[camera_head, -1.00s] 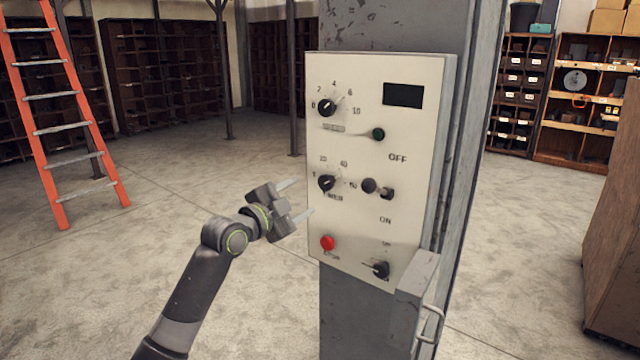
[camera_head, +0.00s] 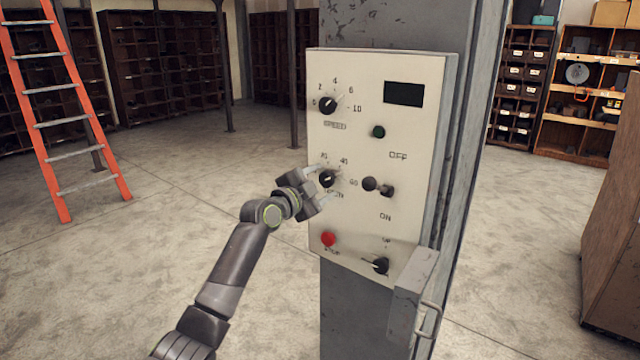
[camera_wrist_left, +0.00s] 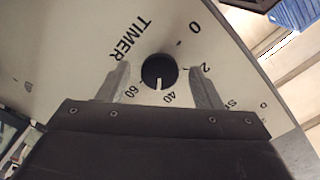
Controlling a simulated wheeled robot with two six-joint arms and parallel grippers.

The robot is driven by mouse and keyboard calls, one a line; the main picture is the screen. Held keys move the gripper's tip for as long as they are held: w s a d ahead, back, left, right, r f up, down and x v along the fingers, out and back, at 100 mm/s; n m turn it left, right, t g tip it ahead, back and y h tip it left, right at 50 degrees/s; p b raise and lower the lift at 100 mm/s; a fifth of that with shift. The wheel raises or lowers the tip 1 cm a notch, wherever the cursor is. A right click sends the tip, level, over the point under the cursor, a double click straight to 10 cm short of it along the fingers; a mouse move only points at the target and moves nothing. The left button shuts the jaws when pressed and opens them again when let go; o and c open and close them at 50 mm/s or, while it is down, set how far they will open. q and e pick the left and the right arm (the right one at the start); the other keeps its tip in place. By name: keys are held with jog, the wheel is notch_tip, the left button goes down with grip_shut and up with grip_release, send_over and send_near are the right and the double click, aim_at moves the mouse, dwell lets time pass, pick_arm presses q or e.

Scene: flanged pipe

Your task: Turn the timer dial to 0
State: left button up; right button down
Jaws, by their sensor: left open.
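The timer dial (camera_head: 327,179) is a round black knob with a white pointer line, on the cream control panel (camera_head: 350,215). In the left wrist view the timer dial (camera_wrist_left: 159,71) has its pointer between the 40 and 60 marks, nearer 40. The 0 mark (camera_wrist_left: 195,28) is on the far side, beside the word TIMER. My left gripper (camera_head: 328,184) is open in front of the panel. In the wrist view the left gripper (camera_wrist_left: 160,76) has one finger on each side of the dial, with visible gaps. My right gripper is not in view.
The speed dial (camera_head: 328,105) is above, a red button (camera_head: 328,239) below, and a toggle switch (camera_head: 386,190) to the right. A lower knob (camera_head: 380,265) and a grey handled box (camera_head: 412,295) are at the lower right.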

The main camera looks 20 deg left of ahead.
pick_arm(q)
jog(key=shift+c, duration=0.5)
jog(key=c, duration=0.9)
